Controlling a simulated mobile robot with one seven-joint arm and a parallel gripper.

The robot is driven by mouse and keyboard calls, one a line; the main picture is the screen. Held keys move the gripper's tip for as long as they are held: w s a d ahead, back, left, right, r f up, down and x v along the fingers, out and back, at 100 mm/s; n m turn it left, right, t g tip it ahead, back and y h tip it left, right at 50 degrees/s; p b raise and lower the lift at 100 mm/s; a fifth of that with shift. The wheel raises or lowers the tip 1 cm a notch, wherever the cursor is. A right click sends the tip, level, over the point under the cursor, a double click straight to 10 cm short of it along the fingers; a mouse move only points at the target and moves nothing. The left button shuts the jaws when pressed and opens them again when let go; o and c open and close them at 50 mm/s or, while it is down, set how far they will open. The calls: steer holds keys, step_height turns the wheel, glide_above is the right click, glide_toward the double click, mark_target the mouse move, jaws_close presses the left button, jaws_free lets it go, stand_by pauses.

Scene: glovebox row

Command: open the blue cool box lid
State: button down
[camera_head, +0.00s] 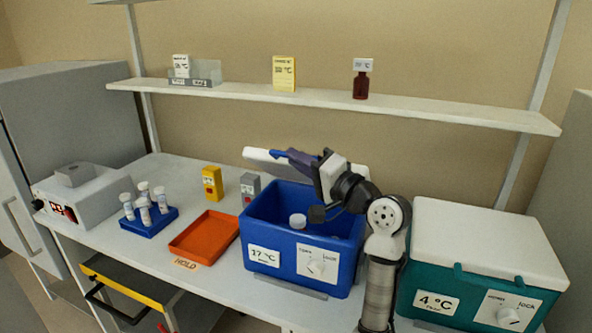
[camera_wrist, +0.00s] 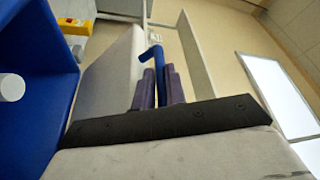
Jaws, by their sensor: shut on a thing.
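The blue cool box (camera_head: 262,225) stands on the bench with a 37 °C or similar label, hard to read. Its white lid (camera_head: 262,158) is raised and tilted back behind the box, and the inside shows with a white-capped item (camera_head: 298,221) in it. My gripper (camera_head: 292,156) is above the back of the box, its purple fingers at the lid's edge. In the wrist view the fingers (camera_wrist: 158,86) are shut on a blue lid handle (camera_wrist: 153,58), beside the white lid (camera_wrist: 112,75). My arm hides part of the lid and the box's right side.
A teal cool box (camera_head: 440,275) with a closed white lid stands close on the right. An orange tray (camera_head: 205,234), a blue tube rack (camera_head: 150,219) and yellow (camera_head: 212,183) and grey (camera_head: 250,188) devices are on the left. A shelf (camera_head: 330,101) runs above behind.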

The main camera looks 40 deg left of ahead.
steer(key=shift+w+r, duration=0.2)
steer(key=shift+r, duration=0.2)
steer(key=c, duration=1.5)
jaws_free()
steer(key=shift+o, duration=0.2)
steer(key=shift+d+f, duration=0.1)
steer(key=s+d+f+b, duration=0.1)
steer(key=d+b, duration=0.3)
steer(key=d, duration=0.9)
steer(key=shift+s+f+b, duration=0.35)
steer(key=shift+f+b, duration=0.05)
steer(key=shift+f, duration=0.2)
steer(key=shift+d, duration=0.1)
